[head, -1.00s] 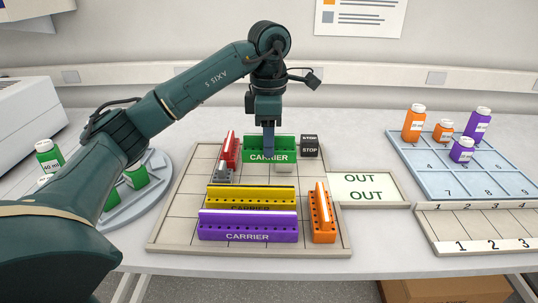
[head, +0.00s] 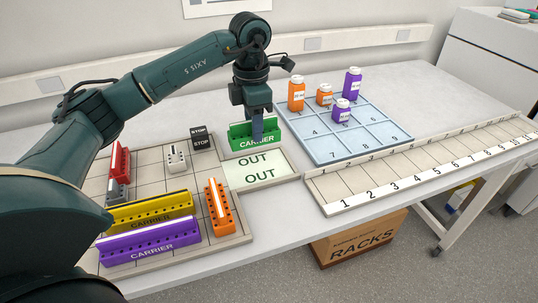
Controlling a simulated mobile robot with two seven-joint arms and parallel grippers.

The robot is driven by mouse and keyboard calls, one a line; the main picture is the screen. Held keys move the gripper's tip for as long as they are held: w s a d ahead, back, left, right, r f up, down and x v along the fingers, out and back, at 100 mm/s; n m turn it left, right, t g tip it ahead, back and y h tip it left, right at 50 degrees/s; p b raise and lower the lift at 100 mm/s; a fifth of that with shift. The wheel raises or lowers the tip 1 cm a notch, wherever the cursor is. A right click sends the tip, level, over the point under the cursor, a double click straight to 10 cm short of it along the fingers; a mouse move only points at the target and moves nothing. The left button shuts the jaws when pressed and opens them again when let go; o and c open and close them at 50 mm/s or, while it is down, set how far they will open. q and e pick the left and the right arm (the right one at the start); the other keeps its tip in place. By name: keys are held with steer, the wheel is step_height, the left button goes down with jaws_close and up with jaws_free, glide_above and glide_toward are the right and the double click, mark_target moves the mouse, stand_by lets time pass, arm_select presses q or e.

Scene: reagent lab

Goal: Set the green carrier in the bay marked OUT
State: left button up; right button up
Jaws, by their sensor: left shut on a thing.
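The green carrier (head: 240,142) is upright at the back edge of the bay marked OUT (head: 275,168), its label facing me. My left gripper (head: 257,132) is shut on it from above, with the fingers at its middle. The carrier covers the far edge of the bay; the two OUT labels in front of it are uncovered. I cannot tell whether the carrier's underside touches anything or hangs a little above. My right gripper is not in view.
Left of the carrier, a black STOP block (head: 202,142) and a pale grey block (head: 176,157) stand on the gridded tray (head: 146,165). Red, yellow (head: 150,211), purple (head: 150,242) and orange (head: 219,206) carriers share it. A blue numbered rack (head: 360,151) with bottles stands right.

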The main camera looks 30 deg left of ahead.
arm_select(q)
step_height(320, 180, down, 5)
steer(key=shift+s+a+r, duration=0.15)
step_height(320, 180, down, 3)
steer(key=shift+f+p, duration=0.1)
steer(key=shift+p, duration=0.35)
steer(key=shift+f, duration=0.1)
steer(key=shift+f, duration=0.1)
steer(key=o, duration=1)
steer(key=shift+o, duration=0.2)
